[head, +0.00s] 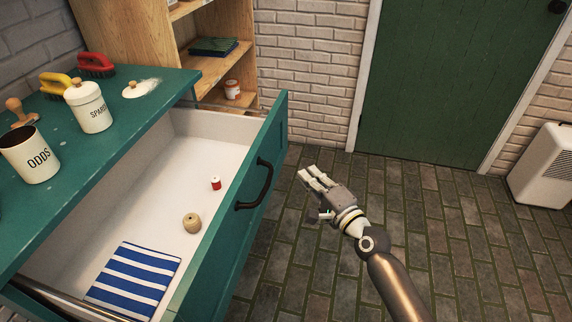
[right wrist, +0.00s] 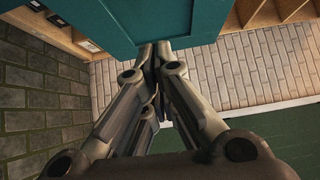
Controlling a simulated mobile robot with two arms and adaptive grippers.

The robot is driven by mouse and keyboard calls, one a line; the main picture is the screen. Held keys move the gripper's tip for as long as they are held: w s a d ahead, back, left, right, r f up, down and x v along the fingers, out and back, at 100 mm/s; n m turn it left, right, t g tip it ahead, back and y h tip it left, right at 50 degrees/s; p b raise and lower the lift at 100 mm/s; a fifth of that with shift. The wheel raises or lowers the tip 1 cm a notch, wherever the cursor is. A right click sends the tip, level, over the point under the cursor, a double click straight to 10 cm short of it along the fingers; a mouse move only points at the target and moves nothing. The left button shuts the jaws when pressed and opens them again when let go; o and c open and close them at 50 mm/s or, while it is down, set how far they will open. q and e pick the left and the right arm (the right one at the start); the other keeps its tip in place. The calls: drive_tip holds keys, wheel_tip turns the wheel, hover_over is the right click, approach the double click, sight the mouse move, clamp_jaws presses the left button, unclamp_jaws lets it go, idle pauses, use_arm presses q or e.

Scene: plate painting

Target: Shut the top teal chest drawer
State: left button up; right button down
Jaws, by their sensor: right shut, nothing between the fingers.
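The top drawer of the teal chest (head: 130,140) is pulled out, and its teal front (head: 232,225) stands well away from the chest body. A dark curved handle (head: 254,184) is on the drawer's outer face. Inside lie a blue-and-white striped cloth (head: 133,280), a ball of twine (head: 192,223) and a small red spool (head: 215,183). My right gripper (head: 308,176) is shut and empty, to the right of the drawer front. In the right wrist view its closed fingertips (right wrist: 154,46) overlap the lower edge of a teal panel (right wrist: 160,20); contact is unclear. My left gripper is out of view.
On the chest top stand an ODDS canister (head: 30,155), a second lidded canister (head: 89,107), a loose lid (head: 140,89) and two brushes (head: 95,66). A wooden shelf (head: 215,65) stands behind. Brick floor (head: 400,215) is clear around my right arm; a white unit (head: 543,165) stands far right.

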sight(275, 152)
drive_tip(key=w+a, duration=0.5)
drive_tip(key=a, duration=0.1)
drive_tip(key=shift+w, duration=0.2)
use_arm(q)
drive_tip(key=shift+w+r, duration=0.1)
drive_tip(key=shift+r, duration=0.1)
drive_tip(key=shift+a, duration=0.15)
